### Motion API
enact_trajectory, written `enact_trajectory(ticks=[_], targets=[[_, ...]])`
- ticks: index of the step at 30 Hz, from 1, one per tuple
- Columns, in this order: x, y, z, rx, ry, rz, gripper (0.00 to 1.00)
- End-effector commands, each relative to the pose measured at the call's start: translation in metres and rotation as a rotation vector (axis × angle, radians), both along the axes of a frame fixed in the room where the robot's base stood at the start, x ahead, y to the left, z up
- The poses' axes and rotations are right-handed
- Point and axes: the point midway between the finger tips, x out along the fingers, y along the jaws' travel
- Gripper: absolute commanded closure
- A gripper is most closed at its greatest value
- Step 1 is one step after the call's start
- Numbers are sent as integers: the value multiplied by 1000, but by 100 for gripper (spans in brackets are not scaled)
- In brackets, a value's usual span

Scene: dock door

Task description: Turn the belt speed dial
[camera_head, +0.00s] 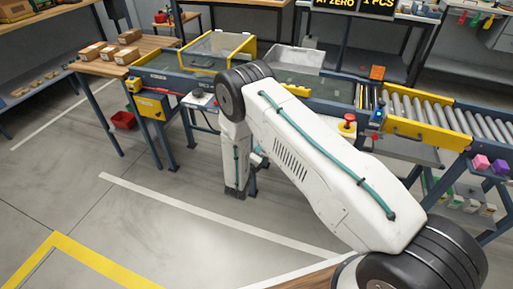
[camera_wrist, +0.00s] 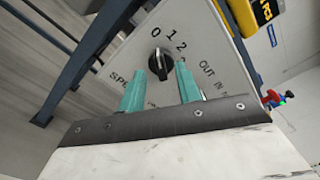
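The belt speed dial (camera_wrist: 160,62) is a round black knob on a light grey panel (camera_wrist: 205,52) in the wrist view. The marks 0, 1 and 2 stand around it, with partly hidden "SPEED" lettering at the left and "OUT" and "IN" at the right. My gripper (camera_wrist: 162,72) has two teal fingers spread apart, one on each side of the dial in the picture. Its fingers are open, and the dial shows in the gap. I cannot tell whether they touch it. In the head view my own arm hides the gripper and the dial.
The conveyor has a yellow-framed guard (camera_head: 216,47), a grey bin (camera_head: 294,60) and rollers (camera_head: 440,112). A red button (camera_head: 348,120) stands on its front edge. Cardboard boxes (camera_head: 127,55) lie on the left table. A sign (camera_head: 354,5) reads "AT ZERO" and "1 PCS".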

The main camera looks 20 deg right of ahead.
Motion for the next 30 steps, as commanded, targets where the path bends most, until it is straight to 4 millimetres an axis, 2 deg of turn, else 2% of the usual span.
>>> enact_trajectory(ticks=[6,12,30], targets=[[-31,24,0,-2,0,4,66],[-46,37,0,-1,0,5,66],[-48,38,0,16,-12,3,66]])
